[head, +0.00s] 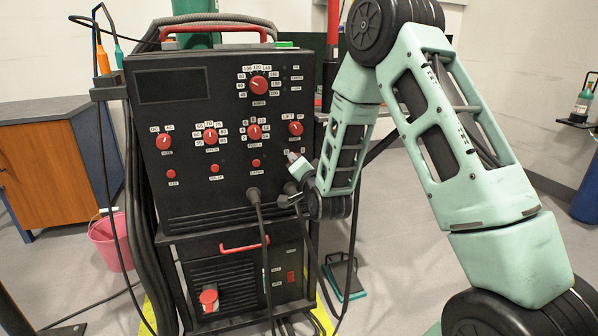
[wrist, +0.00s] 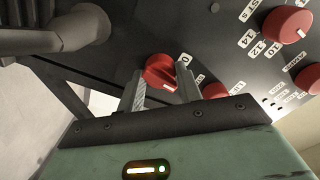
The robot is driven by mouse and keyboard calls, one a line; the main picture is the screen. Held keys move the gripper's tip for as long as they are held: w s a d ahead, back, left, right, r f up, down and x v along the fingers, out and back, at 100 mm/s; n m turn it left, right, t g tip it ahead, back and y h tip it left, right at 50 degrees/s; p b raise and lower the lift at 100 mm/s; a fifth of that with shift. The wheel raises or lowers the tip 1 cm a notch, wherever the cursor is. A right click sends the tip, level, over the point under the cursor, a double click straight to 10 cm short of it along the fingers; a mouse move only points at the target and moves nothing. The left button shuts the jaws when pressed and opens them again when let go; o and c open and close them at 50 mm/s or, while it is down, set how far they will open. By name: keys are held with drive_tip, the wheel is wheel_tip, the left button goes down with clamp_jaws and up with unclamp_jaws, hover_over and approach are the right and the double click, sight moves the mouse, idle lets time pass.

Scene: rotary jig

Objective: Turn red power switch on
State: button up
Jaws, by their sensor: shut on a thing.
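A red rotary knob (wrist: 160,70) with a white pointer mark is on the black panel in the wrist view, beside a "0" label (wrist: 184,58). Its pointer mark faces the lower right of that view, towards my gripper body. My gripper (wrist: 163,84) has one finger on each side of the knob and is shut on it. In the head view my gripper (head: 296,160) is at the lower right of the panel, and the knob is mostly hidden there by the fingers. The other label of this knob is not readable.
The black machine (head: 200,195) carries several other red knobs, such as the large upper one (head: 259,85). Cables (head: 262,230) plug in just below my gripper. A red handle (head: 245,247) and a small red switch (head: 291,277) are on the lower unit. A pink bucket (head: 108,240) stands left.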

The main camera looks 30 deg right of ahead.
drive_tip(key=m+b, duration=0.2)
drive_tip(key=m, duration=0.2)
drive_tip(key=shift+f, duration=0.15)
drive_tip(key=shift+m+b, duration=0.45)
drive_tip(key=shift+m, duration=1.35)
drive_tip(key=o, duration=1)
drive_tip(key=shift+s, duration=0.1)
drive_tip(key=shift+p+v, duration=5.95)
drive_tip(key=shift+p, duration=0.2)
